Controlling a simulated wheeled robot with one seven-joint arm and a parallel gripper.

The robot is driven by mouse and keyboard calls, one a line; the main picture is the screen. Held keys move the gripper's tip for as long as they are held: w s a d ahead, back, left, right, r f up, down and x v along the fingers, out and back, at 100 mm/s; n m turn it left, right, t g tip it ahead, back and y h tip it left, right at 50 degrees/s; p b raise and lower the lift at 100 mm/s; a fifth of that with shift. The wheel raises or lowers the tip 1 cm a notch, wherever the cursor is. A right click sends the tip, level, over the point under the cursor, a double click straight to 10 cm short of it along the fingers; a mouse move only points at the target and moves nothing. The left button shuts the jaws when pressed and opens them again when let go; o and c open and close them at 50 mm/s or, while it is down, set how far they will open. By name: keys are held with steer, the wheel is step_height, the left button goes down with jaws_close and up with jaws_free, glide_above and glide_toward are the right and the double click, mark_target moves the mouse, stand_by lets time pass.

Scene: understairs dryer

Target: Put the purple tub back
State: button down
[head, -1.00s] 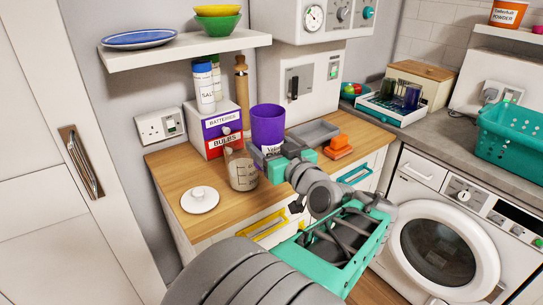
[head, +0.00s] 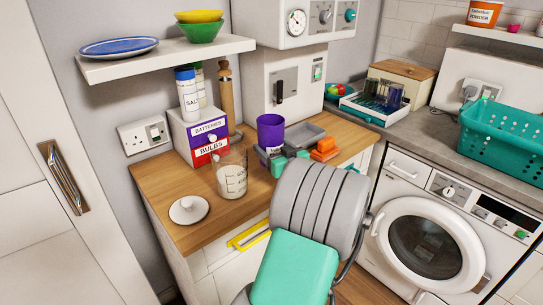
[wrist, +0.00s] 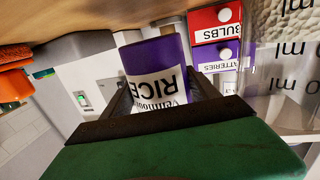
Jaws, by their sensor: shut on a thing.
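The purple tub (head: 271,128) is upright at the back of the wooden counter (head: 178,232), right of the batteries-and-bulbs box. My gripper (head: 273,160) reaches it from the front, low on its body. In the wrist view, which is upside down, the tub (wrist: 153,55) with its white label reading RICE sits between the two dark fingers (wrist: 160,85), which are shut on it. The tub's base is close to the counter; I cannot tell whether it touches. My arm hides part of the counter in front.
A measuring jug (head: 232,176) and white lid (head: 189,209) stand left of my gripper. The white box (head: 199,138) is behind the jug. A grey tray (head: 304,134) and orange block (head: 324,147) are close on the right. A shelf (head: 165,58) overhangs the left side.

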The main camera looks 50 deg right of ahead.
steer(key=f, duration=0.3)
steer(key=shift+w+d+f, duration=0.15)
steer(key=shift+d+f, duration=0.1)
steer(key=shift+f, duration=0.05)
steer(key=shift+f+b, duration=0.15)
steer(key=shift+b, duration=0.25)
steer(key=shift+c, duration=1)
jaws_free()
steer(key=shift+a, duration=0.1)
